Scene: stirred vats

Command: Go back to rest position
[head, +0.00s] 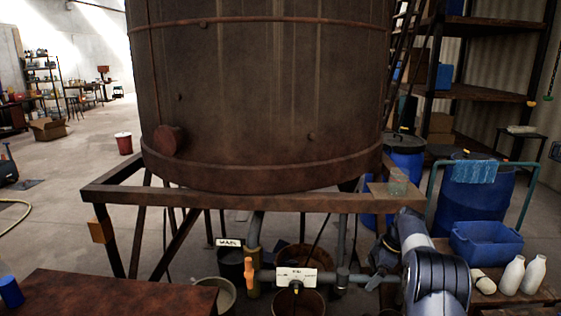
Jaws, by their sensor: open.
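My arm rises at the lower right and bends over at its top. Its dark end, my gripper (376,278), points down just left of the arm, near the right end of the pipework under the vat. It is small and dark here, with open jaws, and I see nothing held in it. The big rusty vat (265,95) stands on a brown metal frame (270,203) in front of me. Under it are a pipe with an orange handle (248,272) and a white label (296,276).
A rusty tabletop (110,295) fills the lower left. A glass (398,182) stands on the frame's right corner. Blue drums (475,200), a blue bin (487,243) and white bottles (513,275) are at the right. Buckets (218,292) stand below the pipe. Open floor (60,190) lies at the left.

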